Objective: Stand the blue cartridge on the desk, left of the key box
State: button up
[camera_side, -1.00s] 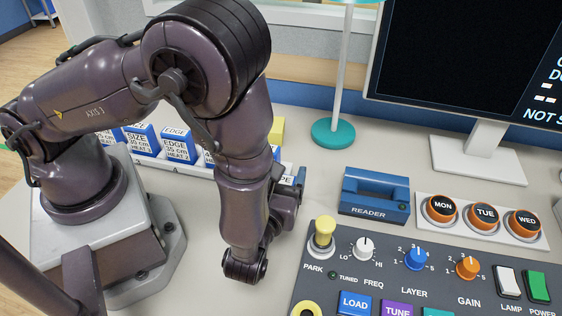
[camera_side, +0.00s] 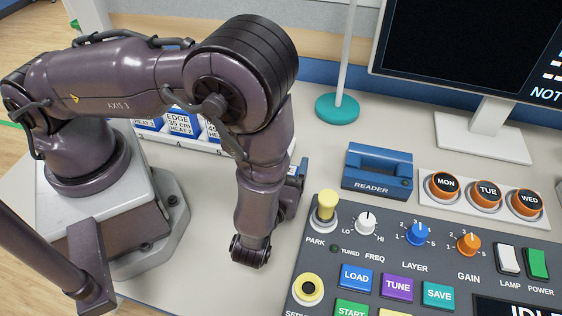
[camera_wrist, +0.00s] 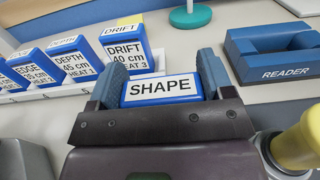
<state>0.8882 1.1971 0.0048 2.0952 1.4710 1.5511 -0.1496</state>
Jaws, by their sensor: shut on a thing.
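A blue cartridge with a white SHAPE label (camera_wrist: 161,89) sits between my gripper's two blue-grey fingers in the wrist view. My gripper (camera_wrist: 159,74) is shut on it. In the side view my gripper (camera_side: 297,178) is largely behind my own wrist, left of the reader, and the cartridge is mostly hidden there. I cannot tell how high its lower end is above the desk (camera_side: 215,215). I cannot make out a key box in either current view.
A rack (camera_side: 180,144) of blue and white cartridges stands behind the arm. The blue reader (camera_side: 377,172) is to the right, beside the orange MON, TUE and WED holders (camera_side: 487,193). The control panel with a yellow PARK knob (camera_side: 326,206) lies in front. A teal stand base (camera_side: 337,108) is behind.

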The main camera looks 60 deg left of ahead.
jog(key=shift+f, duration=0.55)
